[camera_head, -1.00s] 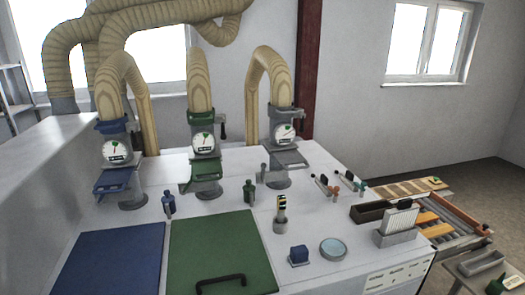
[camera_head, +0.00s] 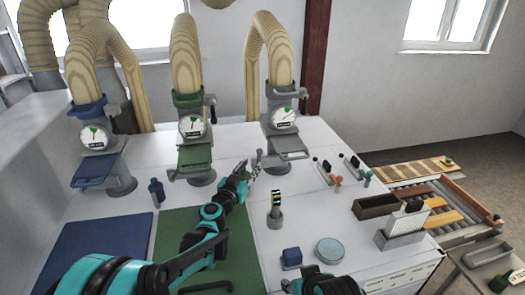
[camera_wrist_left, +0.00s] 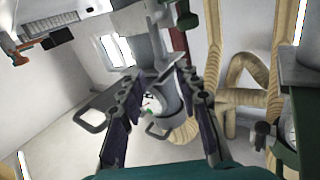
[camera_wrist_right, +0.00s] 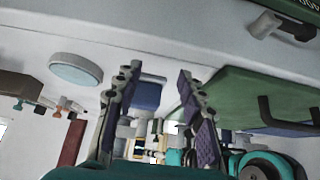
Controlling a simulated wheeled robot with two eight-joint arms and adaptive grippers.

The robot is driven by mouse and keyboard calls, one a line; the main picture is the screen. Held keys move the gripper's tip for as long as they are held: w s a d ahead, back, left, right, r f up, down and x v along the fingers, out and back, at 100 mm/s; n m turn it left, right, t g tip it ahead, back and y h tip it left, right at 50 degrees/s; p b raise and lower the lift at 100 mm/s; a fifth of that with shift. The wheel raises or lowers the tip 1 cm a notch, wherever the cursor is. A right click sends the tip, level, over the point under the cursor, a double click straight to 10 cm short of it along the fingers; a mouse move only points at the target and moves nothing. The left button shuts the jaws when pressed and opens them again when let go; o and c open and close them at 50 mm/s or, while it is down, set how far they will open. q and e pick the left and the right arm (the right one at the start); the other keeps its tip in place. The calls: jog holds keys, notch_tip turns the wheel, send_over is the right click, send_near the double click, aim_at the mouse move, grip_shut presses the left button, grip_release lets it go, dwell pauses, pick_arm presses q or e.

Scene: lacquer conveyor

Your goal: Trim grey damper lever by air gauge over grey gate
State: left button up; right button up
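The grey gate (camera_head: 287,143) juts from the right-hand duct post at the back of the bench. Its round white air gauge (camera_head: 284,116) sits just above it. The dark grey damper lever (camera_head: 303,105) stands at the right side of that duct, above the gauge. My left gripper (camera_head: 247,170) is left of and in front of the gate, apart from it. In the left wrist view the left gripper (camera_wrist_left: 160,80) is open and empty, with grey duct parts beyond its fingers. My right gripper (camera_wrist_right: 158,72) is open and empty, low at the front; its arm partly shows in the head view.
Blue (camera_head: 92,142) and green (camera_head: 194,156) gates stand to the left. A striped stick in a holder (camera_head: 275,210), a blue block (camera_head: 291,258) and a round dish (camera_head: 330,250) stand in front.

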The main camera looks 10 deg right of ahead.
aim_at(259, 156)
pick_arm(q)
jog(key=x, duration=0.3)
jog(key=p+x, duration=0.1)
jog(key=x, duration=0.5)
jog(key=shift+f+p, duration=0.25)
jog(key=shift+p, duration=0.05)
jog(key=shift+s, duration=0.1)
grip_shut()
